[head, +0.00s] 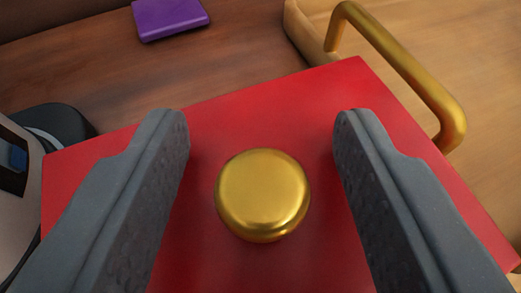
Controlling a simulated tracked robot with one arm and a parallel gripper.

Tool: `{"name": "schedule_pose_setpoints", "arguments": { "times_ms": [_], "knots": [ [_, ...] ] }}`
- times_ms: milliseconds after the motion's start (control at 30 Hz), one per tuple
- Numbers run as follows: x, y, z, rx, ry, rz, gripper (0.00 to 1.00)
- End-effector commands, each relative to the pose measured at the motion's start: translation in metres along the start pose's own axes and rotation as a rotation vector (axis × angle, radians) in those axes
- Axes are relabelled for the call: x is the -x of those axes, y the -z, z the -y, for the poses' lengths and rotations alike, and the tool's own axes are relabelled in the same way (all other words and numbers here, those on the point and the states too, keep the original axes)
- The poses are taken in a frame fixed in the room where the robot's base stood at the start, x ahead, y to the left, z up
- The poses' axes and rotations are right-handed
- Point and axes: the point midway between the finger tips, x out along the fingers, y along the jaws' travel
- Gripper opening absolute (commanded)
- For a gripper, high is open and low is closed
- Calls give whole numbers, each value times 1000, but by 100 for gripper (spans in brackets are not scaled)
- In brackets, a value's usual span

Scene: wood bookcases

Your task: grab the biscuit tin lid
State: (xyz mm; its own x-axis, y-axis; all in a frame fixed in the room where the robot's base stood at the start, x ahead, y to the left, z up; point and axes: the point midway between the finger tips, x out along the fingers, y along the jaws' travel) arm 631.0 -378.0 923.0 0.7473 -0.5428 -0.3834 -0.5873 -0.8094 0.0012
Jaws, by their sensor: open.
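The biscuit tin lid (265,110) is a flat red rectangle with a round golden knob (262,194) near its middle. It fills the centre and lower part of the head view. My gripper (262,130) is open, with its two grey fingers over the lid, one on the left and one on the right of the knob. There is a gap between the knob and each finger. The lid's near edge is out of the frame, and the fingers hide parts of its left and right sides. The tin's body under the lid cannot be seen.
A golden bar handle (405,75) rises just behind the lid's right edge. A purple block (170,17) lies on the brown wooden surface (235,65) at the back. A black and pale object (62,122) stands close to the lid at the left.

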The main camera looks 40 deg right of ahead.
Motion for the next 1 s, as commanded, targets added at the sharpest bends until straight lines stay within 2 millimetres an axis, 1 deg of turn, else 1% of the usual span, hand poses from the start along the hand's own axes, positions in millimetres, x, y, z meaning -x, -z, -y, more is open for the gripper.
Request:
{"name": "schedule_pose_setpoints", "arguments": {
  "times_ms": [167, 200, 267, 300, 367, 767, 867, 1000],
  "knots": [
    [0, 0, 0, 0, 0, 0, 46],
    [0, 0, 0, 0, 0, 0, 43],
    [0, 0, 0, -1, 0, 0, 27],
    [0, 0, 0, -1, 0, 0, 16],
    [0, 0, 0, -1, 0, 0, 0],
    [1, 3, 0, -1, 0, 0, 0],
    [3, 8, 0, -2, 0, -1, 0],
    [8, 20, 0, -3, 1, -2, 0]
  ]
}}
